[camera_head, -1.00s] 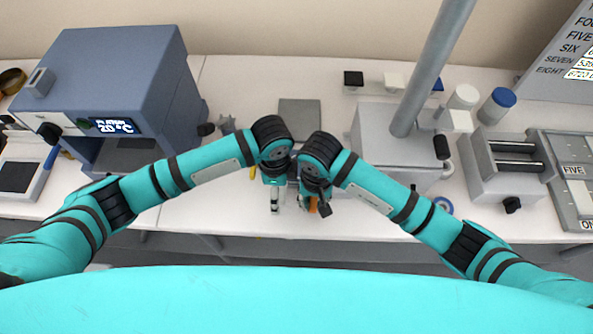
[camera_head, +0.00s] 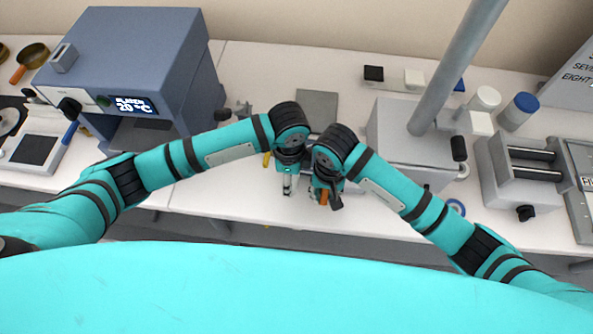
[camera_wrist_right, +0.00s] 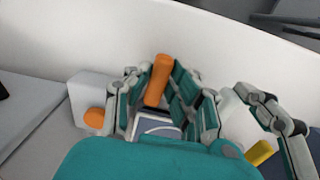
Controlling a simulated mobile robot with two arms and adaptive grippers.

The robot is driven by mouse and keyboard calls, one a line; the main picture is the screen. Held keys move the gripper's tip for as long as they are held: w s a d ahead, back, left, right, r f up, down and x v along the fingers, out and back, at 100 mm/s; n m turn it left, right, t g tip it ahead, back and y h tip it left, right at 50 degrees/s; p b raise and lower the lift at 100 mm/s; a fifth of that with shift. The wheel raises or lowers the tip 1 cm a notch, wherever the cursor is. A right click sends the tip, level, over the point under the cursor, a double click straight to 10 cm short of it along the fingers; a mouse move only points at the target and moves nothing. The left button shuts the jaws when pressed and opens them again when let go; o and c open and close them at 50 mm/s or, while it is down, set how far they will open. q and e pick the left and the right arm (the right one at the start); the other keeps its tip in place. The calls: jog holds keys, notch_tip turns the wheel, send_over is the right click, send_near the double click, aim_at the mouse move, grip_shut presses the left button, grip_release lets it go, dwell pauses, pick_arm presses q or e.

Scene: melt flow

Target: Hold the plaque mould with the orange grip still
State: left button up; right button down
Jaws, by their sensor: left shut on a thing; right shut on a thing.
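My right gripper (camera_head: 325,193) is over the bench's front edge. It is shut on an orange grip (camera_head: 323,198), which stands between its fingers in the right wrist view (camera_wrist_right: 158,82). A blue-grey piece with a pale curved line (camera_wrist_right: 160,128) shows below the grip, seemingly the plaque mould; most of it is hidden by the fingers. My left gripper (camera_head: 288,185) is close beside the right one, on its left. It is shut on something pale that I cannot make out. It also shows at the right of the right wrist view (camera_wrist_right: 275,125).
A blue-grey oven (camera_head: 130,65) reading 20 °C stands at the left. A grey plate (camera_head: 317,106) lies behind my grippers. A grey box and post (camera_head: 395,135) stand to the right. A yellow piece (camera_head: 266,160) is left of my left gripper. The bench front edge runs beneath the arms.

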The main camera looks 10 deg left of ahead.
pick_arm(q)
notch_tip(320, 180, up, 9)
jog(key=shift+r, duration=0.2)
pick_arm(e)
jog(key=c, duration=1.1)
grip_release()
notch_tip(320, 180, up, 12)
pick_arm(q)
jog(key=shift+f, duration=0.1)
